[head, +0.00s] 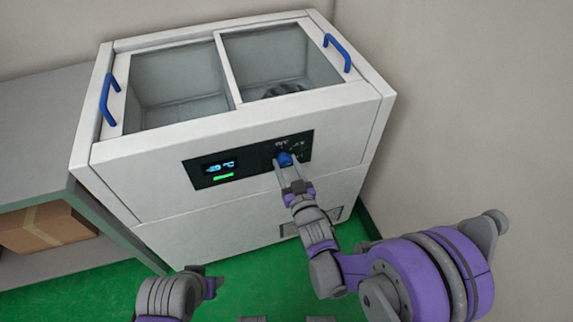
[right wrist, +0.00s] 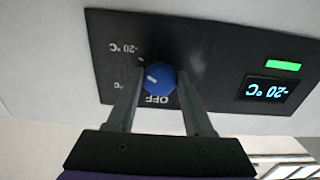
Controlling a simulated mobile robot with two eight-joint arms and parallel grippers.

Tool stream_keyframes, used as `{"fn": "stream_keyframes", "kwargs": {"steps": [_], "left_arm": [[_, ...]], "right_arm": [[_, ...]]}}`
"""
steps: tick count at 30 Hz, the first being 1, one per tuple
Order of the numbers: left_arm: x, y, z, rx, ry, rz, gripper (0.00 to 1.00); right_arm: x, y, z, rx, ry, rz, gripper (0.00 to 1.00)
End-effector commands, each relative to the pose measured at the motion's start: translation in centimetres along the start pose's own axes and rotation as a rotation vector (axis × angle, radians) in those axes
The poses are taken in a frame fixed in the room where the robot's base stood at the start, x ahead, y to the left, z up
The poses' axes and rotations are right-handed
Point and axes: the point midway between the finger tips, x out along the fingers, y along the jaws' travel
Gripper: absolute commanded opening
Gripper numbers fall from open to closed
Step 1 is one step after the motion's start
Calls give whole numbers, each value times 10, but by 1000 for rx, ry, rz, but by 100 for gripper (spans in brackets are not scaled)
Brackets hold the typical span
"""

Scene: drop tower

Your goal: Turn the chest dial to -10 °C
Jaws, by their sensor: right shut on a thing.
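The white chest (head: 240,205) has a black control panel (head: 205,183) on its front. The blue dial (head: 285,159) sits on the panel's right part and shows large in the right wrist view (right wrist: 162,76). My right gripper (head: 290,168) is shut on the dial, one finger on each side. In the right wrist view the panel appears upside down. The lit display (right wrist: 268,91) reads -20 °C. A white mark on the dial points left in that view. Labels there include -20 °C and OFF; another is partly hidden by a finger. My left gripper (head: 209,283) is low in the head view, away from the chest.
The chest's top has two glass lids with blue handles (head: 337,52); a dark coiled thing (head: 284,89) shows inside at right. A grey shelf (head: 45,120) with a cardboard box (head: 45,228) stands at left. A wall is close at right. The green floor in front is clear.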

Motion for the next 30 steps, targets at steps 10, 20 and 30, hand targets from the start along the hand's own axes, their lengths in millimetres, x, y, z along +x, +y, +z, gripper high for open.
{"fn": "stream_keyframes", "kwargs": {"steps": [10,20,30], "left_arm": [[-2,0,0,0,1,0,50],[-7,0,-2,0,2,0,50],[-14,0,-4,0,5,0,50]], "right_arm": [[0,0,0,-127,0,0,0],[0,1,0,-419,0,0,0],[0,1,-1,-729,-1,0,0]]}}
